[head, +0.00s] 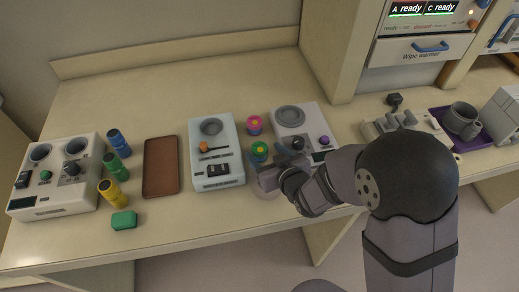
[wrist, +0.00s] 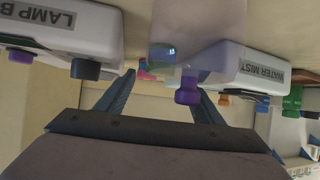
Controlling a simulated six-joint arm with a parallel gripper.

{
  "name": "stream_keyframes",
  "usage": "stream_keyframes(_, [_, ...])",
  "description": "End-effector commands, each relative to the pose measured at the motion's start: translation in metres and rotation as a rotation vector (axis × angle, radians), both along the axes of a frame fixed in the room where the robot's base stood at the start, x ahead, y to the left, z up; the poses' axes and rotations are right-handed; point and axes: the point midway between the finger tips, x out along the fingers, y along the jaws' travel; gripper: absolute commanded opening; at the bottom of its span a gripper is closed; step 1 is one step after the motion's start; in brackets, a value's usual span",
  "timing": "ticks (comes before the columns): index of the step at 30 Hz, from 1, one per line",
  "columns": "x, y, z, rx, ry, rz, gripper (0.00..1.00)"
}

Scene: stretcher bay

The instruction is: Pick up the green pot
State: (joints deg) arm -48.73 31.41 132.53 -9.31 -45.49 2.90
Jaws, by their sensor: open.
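The green pot (head: 260,150), with a yellow-orange top, stands on the bench between two pale devices. A pink pot (head: 254,124) stands just behind it. In the wrist view my gripper (wrist: 160,80) shows two spread fingers with nothing held. A blue-green rounded thing (wrist: 162,56), probably the green pot, shows ahead beside a see-through pale body with a purple knob (wrist: 187,92). A bit of pink (wrist: 146,76) shows past it.
The WATER MIST device (head: 216,165) stands left of the pots and the LAMP B device (head: 310,117) right. A brown tray (head: 161,168) lies farther left. Blue, green and yellow containers (head: 112,191) stand by the left device. A purple tray (head: 435,112) holds a mug.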

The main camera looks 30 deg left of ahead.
Motion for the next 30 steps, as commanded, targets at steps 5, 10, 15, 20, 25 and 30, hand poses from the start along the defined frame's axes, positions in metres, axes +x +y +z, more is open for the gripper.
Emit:
stream_keyframes(5, [0.008, 0.012, -0.007, -0.001, 0.002, 0.001, 0.61])
stream_keyframes(10, [0.011, 0.017, -0.011, -0.001, 0.001, 0.0, 0.61])
stream_keyframes(15, [0.012, 0.017, -0.012, 0.0, 0.0, 0.0, 0.61])
stream_keyframes(20, [0.012, 0.017, -0.012, 0.0, 0.0, 0.0, 0.4])
stream_keyframes(25, [0.012, 0.017, -0.012, -0.001, 0.001, 0.0, 0.16])
stream_keyframes(30, [0.012, 0.017, -0.012, -0.001, 0.001, -0.001, 0.16])
